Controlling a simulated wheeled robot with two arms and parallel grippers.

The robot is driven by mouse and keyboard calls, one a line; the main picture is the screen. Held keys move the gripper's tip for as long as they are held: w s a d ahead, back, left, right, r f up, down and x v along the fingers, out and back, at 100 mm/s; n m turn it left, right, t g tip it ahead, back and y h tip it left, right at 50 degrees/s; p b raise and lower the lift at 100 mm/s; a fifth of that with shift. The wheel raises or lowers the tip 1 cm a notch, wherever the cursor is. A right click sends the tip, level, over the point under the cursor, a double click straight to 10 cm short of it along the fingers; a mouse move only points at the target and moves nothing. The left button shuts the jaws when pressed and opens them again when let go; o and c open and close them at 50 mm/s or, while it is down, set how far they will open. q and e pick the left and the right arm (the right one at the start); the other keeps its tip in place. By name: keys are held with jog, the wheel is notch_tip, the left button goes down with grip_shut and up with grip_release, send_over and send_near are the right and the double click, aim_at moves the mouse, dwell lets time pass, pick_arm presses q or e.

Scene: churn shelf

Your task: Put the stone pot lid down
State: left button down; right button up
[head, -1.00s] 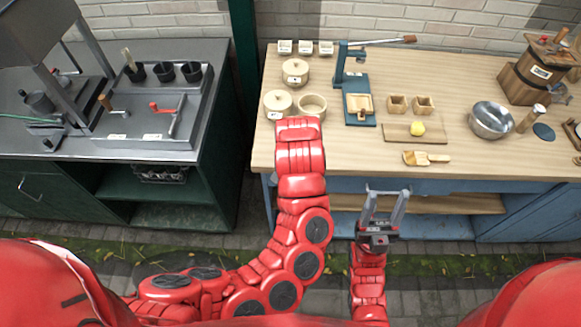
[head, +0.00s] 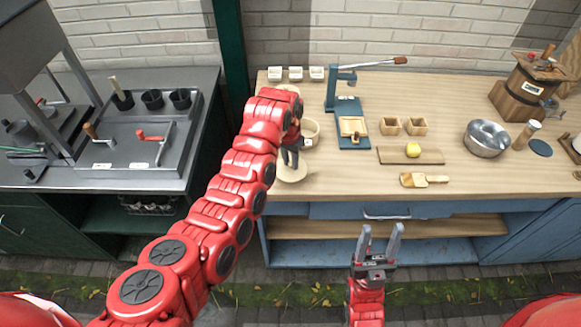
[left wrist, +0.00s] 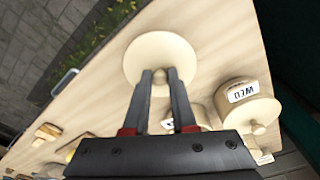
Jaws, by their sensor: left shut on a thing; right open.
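The stone pot lid (left wrist: 157,58) is a pale round disc with a small knob. My left gripper (left wrist: 160,78) is shut on its knob. In the head view the lid (head: 291,171) shows below my left gripper (head: 288,150), over the front left part of the table. I cannot tell whether it touches the wood. An open round pot (head: 310,132) stands just behind, partly hidden by my arm. A lidded pot with a "WED" label (left wrist: 243,105) is right of the lid in the left wrist view. My right gripper (head: 379,243) is open and empty in front of the table.
The tabletop's front strip (head: 350,185) is bare.

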aim_at(290, 163)
pick_arm(q)
jog(key=shift+w+f+p, duration=0.15)
jog(key=shift+p, duration=0.25)
notch_tip(290, 163, down, 2)
jog(key=shift+f+p, duration=0.15)
jog(key=shift+p, duration=0.5)
jog(key=shift+f, duration=0.45)
jog(key=shift+f, duration=0.2)
jog(key=c, duration=0.7)
grip_release()
jog(key=shift+c, duration=0.2)
jog(key=shift+r, duration=0.15)
